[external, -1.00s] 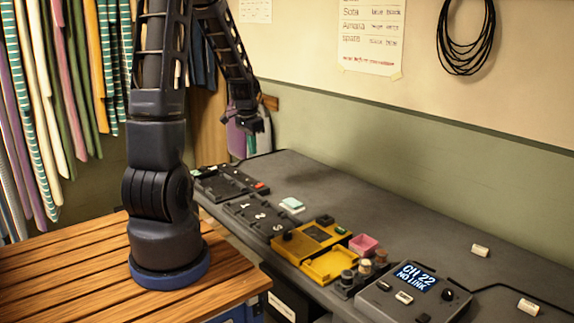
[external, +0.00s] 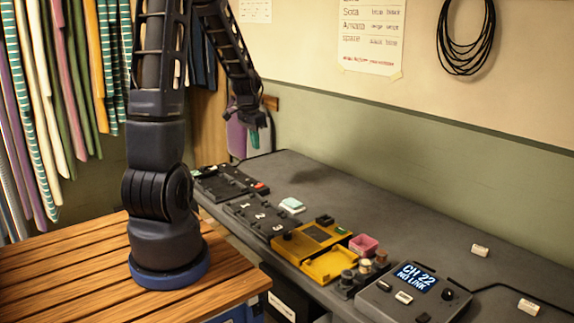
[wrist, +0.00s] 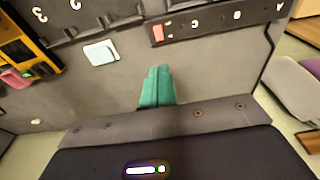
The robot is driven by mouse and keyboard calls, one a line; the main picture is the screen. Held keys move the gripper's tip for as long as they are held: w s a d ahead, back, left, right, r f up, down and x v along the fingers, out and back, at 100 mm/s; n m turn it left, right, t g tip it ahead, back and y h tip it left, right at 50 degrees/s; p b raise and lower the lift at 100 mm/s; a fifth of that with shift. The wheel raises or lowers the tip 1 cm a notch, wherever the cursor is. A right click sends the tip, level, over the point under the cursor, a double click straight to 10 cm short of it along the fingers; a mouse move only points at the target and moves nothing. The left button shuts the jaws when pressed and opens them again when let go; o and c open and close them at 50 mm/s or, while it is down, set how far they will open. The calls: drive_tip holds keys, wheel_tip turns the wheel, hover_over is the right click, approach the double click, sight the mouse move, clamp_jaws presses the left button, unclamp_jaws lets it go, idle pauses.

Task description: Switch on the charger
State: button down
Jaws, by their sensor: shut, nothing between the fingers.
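The charger looks to be the dark unit (external: 222,183) at the far end of the grey bench, with a red switch (external: 261,186) at its near right corner. In the wrist view the dark unit (wrist: 232,18) lies along the top, with the red switch (wrist: 158,34) at its left end. I cannot tell the switch's position. My gripper (external: 254,139) hangs above the far end of the bench, apart from the unit. In the wrist view its teal fingers (wrist: 157,88) are together and empty, pointing toward the red switch, with a gap in the picture.
A numbered black tray (external: 250,216), a pale teal block (external: 291,205), a yellow device (external: 310,238), a pink box (external: 364,244) and a radio unit with a lit screen (external: 410,290) line the bench. The bench behind them is mostly clear. A wall (external: 400,125) runs along the back.

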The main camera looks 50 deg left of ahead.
sight(262, 184)
drive_tip(key=f, duration=0.4)
drive_tip(key=w+f, duration=0.1)
drive_tip(key=f, duration=0.4)
drive_tip(key=w+f, duration=0.1)
drive_tip(key=f, duration=0.4)
drive_tip(key=shift+f, duration=0.1)
idle(0.3)
idle(0.4)
drive_tip(key=shift+s, duration=0.8)
drive_tip(key=shift+r, duration=0.2)
wheel_tip(262, 184, up, 14)
drive_tip(key=s, duration=0.2)
drive_tip(key=shift+w+f, duration=0.1)
idle(0.4)
